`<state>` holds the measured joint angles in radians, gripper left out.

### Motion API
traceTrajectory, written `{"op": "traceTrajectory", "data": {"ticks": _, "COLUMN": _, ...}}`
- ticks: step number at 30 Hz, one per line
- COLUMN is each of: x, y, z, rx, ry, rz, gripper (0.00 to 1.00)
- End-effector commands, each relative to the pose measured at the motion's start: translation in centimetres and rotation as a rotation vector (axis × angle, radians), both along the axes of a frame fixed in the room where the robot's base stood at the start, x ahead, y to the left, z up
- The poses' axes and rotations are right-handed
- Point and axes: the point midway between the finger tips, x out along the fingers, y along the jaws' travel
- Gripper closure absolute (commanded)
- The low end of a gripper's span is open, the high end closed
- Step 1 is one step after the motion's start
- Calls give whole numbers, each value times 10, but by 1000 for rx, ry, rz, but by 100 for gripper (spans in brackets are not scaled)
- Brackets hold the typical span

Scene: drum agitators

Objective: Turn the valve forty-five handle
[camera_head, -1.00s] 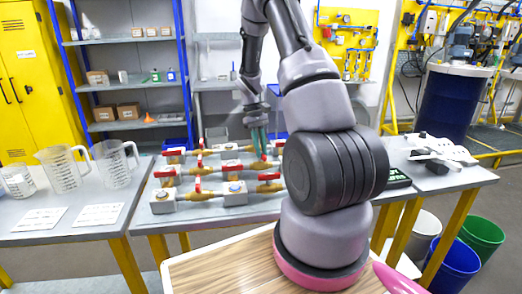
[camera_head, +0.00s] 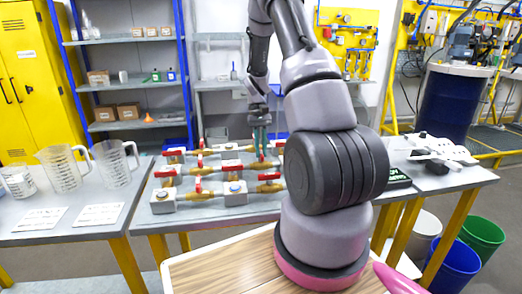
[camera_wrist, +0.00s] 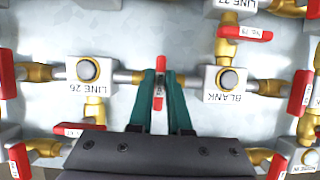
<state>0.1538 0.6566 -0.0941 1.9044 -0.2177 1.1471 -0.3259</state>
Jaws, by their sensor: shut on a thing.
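My gripper (camera_wrist: 161,105), with green fingers, is shut on a red valve handle (camera_wrist: 160,88) in the wrist view. One finger is on each side of the handle. The handle stands crosswise to its pipe, between a block marked LINE 26 (camera_wrist: 87,69) and a block marked BLANK (camera_wrist: 225,79). A small white label on the handle is too small to read, so I cannot confirm it is forty-five. In the head view my gripper (camera_head: 261,143) reaches down to the back right of the valve bench.
Other red handles surround it, including one at upper right (camera_wrist: 245,33) and one at far right (camera_wrist: 300,93). Brass pipes and grey blocks fill the bench (camera_head: 225,212). Measuring jugs (camera_head: 60,168) stand on the left table, clear of my arm.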

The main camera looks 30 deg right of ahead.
Motion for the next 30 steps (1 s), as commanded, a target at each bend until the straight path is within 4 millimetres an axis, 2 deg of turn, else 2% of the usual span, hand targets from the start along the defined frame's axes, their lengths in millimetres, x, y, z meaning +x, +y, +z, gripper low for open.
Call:
{"op": "traceTrajectory", "data": {"ticks": 4, "x": 1, "y": 0, "z": 1, "rx": 0, "ry": -3, "rz": -1, "gripper": 100}}
{"op": "traceTrajectory", "data": {"ticks": 5, "x": 1, "y": 0, "z": 1, "rx": 0, "ry": -3, "rz": -1, "gripper": 72}}
{"op": "traceTrajectory", "data": {"ticks": 6, "x": 1, "y": 0, "z": 1, "rx": 0, "ry": -3, "rz": -1, "gripper": 57}}
{"op": "traceTrajectory", "data": {"ticks": 7, "x": 1, "y": 0, "z": 1, "rx": 0, "ry": -3, "rz": -1, "gripper": 54}}
{"op": "traceTrajectory", "data": {"ticks": 15, "x": 1, "y": 0, "z": 1, "rx": 0, "ry": -1, "rz": 0, "gripper": 54}}
{"op": "traceTrajectory", "data": {"ticks": 19, "x": 4, "y": -1, "z": 7, "rx": -1, "ry": -4, "rz": 0, "gripper": 54}}
{"op": "traceTrajectory", "data": {"ticks": 23, "x": 11, "y": -3, "z": 26, "rx": -1, "ry": -6, "rz": -1, "gripper": 54}}
{"op": "traceTrajectory", "data": {"ticks": 30, "x": 29, "y": -9, "z": 71, "rx": -1, "ry": -5, "rz": 0, "gripper": 54}}
